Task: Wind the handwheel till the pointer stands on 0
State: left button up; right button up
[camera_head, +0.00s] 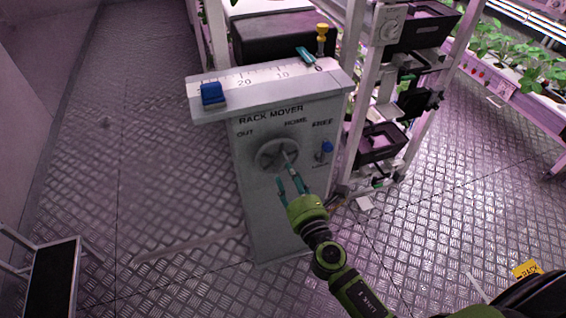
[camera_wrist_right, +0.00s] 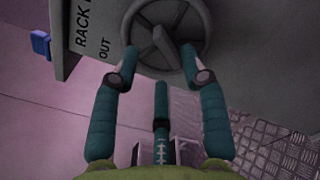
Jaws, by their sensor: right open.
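The grey handwheel (camera_head: 268,160) sits on the front of the rack mover console, below the words OUT and HOME. It shows at the top of the right wrist view (camera_wrist_right: 163,8) with its spokes. A blue block (camera_head: 212,94), which looks like the pointer, stands at the left end of the white scale (camera_head: 262,76), left of the 20. The 0 is at the scale's right end. My right gripper (camera_head: 289,182) is open and empty, just below the wheel. In the wrist view its teal fingertips (camera_wrist_right: 159,60) appear either side of the lower rim; contact cannot be told. My left gripper is out of view.
A small teal piece (camera_head: 306,57) lies near the 0, by a yellow knob (camera_head: 322,38). A blue knob (camera_head: 327,147) sits right of the wheel. A plant rack with black trays (camera_head: 378,143) stands close right.

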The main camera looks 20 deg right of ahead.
aim_at(283, 162)
jog(key=w, duration=0.5)
jog(key=shift+w+a, duration=0.1)
jog(key=shift+w, duration=0.3)
grip_shut()
